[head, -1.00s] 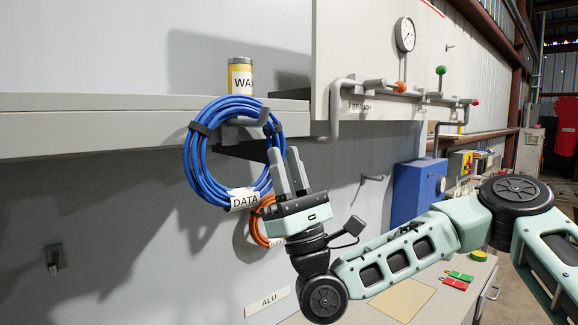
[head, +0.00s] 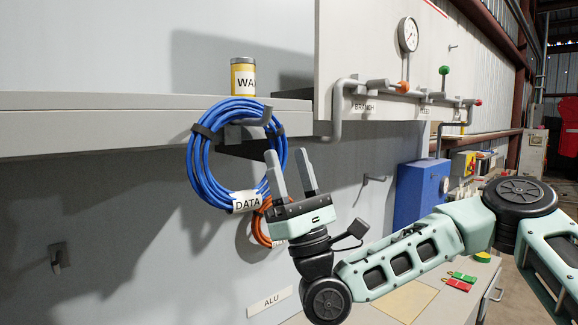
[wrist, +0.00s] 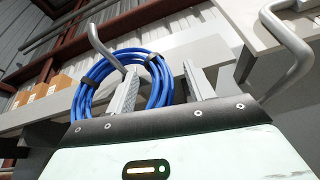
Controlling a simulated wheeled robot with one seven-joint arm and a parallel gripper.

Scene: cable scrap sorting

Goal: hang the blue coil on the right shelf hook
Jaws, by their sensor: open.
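The blue coil (head: 196,165) has dark ties and a white DATA tag. The wrist view also shows the coil (wrist: 82,100) and the hook (wrist: 97,42). My gripper (head: 290,172) is open at the coil's right side. In the wrist view, the coil's right side shows between my fingers (wrist: 160,88). In the head view, the left finger overlaps the coil's right edge; I cannot tell whether they touch.
The shelf (head: 90,122) holds a yellow-banded can (head: 243,77). An orange coil (head: 259,228) hangs lower, partly hidden by my gripper. An empty hook (head: 57,257) is on the wall at left. A pipe panel (head: 360,55) and its bent pipe (head: 336,115) stand close at right.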

